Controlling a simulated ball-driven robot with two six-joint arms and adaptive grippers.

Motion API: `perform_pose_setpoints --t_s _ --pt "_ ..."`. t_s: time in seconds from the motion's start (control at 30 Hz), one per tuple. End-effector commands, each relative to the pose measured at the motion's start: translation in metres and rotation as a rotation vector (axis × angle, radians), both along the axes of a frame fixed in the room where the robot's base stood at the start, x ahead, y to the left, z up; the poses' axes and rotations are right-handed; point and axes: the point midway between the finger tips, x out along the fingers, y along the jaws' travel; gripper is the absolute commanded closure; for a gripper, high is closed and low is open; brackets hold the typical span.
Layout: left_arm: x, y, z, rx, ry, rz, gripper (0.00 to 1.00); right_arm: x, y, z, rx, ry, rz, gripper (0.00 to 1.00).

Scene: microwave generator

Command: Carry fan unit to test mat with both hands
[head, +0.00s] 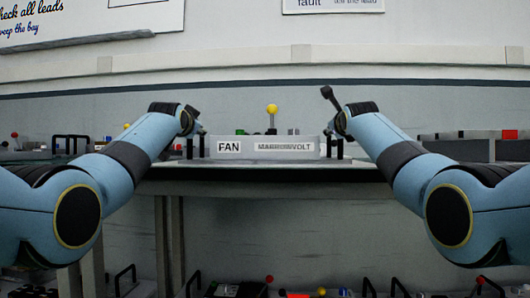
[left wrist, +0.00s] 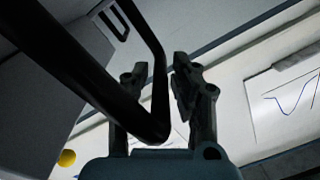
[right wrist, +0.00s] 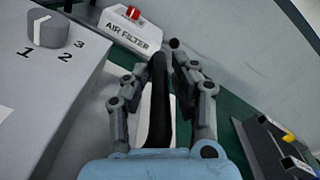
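The fan unit (head: 240,147) is a light grey box with a FAN label, in the middle of the head view. Black bar handles stand at both of its ends. My left gripper (head: 196,122) is at the left handle. My right gripper (head: 336,124) is at the right handle. In the right wrist view, its fingers are close on both sides of the black handle (right wrist: 157,100). I cannot tell whether the unit touches the bench. I cannot identify the test mat.
A pale bench top (head: 270,165) lies under the unit. A box labelled AIR FILTER (right wrist: 136,30) with a red switch and a green surface (right wrist: 232,112) are near the right gripper. More equipment (head: 465,147) stands at the right. A yellow ball on a stem (head: 272,109) rises behind the label face.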

Motion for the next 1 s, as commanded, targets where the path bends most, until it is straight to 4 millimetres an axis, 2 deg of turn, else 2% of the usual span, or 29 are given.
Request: perform_pose_setpoints --t_s 0.03,0.17,0.63,0.87,1.0 --pt "0.0 0.0 0.0 0.0 0.0 0.0 0.83 0.0 0.0 0.0 0.0 0.0 0.0 0.83" --pt "0.0 0.0 0.0 0.0 0.0 0.0 1.0 0.0 0.0 0.0 0.0 0.0 0.0 1.0" --pt "0.0 0.0 0.0 0.0 0.001 -0.001 1.0 0.0 0.001 0.0 0.0 0.001 0.001 1.0" --pt "-0.002 -0.001 0.011 -0.001 -0.01 -0.001 1.0 -0.001 0.001 0.011 0.001 -0.01 0.001 1.0" --pt "-0.004 -0.001 0.029 -0.001 -0.021 -0.001 1.0 -0.004 0.001 0.029 0.001 -0.021 0.002 1.0"
